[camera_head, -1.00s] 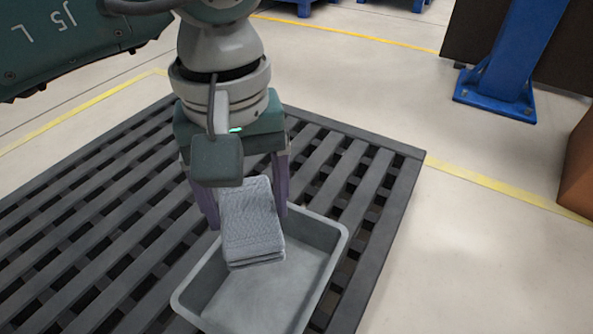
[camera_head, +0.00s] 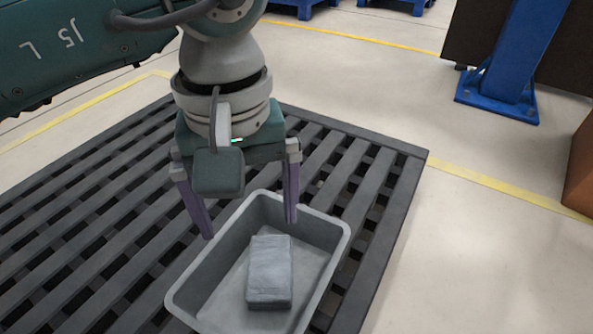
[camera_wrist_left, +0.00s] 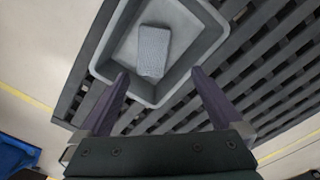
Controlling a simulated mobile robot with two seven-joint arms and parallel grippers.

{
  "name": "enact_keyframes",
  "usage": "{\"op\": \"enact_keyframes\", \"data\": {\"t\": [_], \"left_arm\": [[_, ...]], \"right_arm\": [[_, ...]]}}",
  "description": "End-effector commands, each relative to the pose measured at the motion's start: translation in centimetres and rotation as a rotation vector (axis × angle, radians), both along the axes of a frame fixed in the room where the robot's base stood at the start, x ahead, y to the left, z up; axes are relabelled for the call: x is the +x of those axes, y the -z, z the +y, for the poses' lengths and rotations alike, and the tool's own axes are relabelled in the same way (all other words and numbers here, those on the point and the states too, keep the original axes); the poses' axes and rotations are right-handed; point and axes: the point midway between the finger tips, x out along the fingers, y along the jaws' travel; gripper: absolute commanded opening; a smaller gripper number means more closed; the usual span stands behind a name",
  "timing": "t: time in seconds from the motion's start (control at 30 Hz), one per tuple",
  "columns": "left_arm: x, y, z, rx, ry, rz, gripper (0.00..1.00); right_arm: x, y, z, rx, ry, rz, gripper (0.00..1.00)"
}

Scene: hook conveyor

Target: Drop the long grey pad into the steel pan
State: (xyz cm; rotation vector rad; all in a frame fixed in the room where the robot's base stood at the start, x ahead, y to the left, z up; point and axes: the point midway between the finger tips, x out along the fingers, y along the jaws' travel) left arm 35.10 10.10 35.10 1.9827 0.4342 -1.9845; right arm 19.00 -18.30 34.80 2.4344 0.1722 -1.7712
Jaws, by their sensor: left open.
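The long grey pad (camera_head: 269,271) lies in the steel pan (camera_head: 341,240), on its floor and apart from my gripper. In the left wrist view the pad (camera_wrist_left: 154,51) shows inside the pan (camera_wrist_left: 213,45), beyond the fingertips. My left gripper (camera_head: 249,228) is open and empty above the far part of the pan, its two purple fingers spread wide. The fingers also show in the left wrist view (camera_wrist_left: 160,80), with nothing between them. My right gripper is not in view.
The pan stands on a dark slatted pallet (camera_head: 390,200) on the pale floor. A blue post (camera_head: 505,70) stands at the back right, and a brown box (camera_head: 580,165) is at the right edge. The floor right of the pallet is clear.

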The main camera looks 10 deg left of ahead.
Motion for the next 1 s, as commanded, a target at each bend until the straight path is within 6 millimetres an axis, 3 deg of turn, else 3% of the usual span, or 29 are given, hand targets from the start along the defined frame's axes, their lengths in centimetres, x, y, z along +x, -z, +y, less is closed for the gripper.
{"op": "enact_keyframes", "data": {"t": [0.3, 0.5, 1.0], "left_arm": [[0.1, -6.5, 0.1, 0.002, 0.001, -0.005, 1.00], [0.0, -9.2, 0.0, 0.000, 0.001, -0.002, 1.00], [0.0, -9.7, 0.0, -0.001, 0.000, 0.000, 1.00]], "right_arm": [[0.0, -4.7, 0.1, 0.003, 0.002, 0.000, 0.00], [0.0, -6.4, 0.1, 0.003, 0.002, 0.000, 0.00], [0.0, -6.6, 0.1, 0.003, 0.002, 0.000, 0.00]]}}
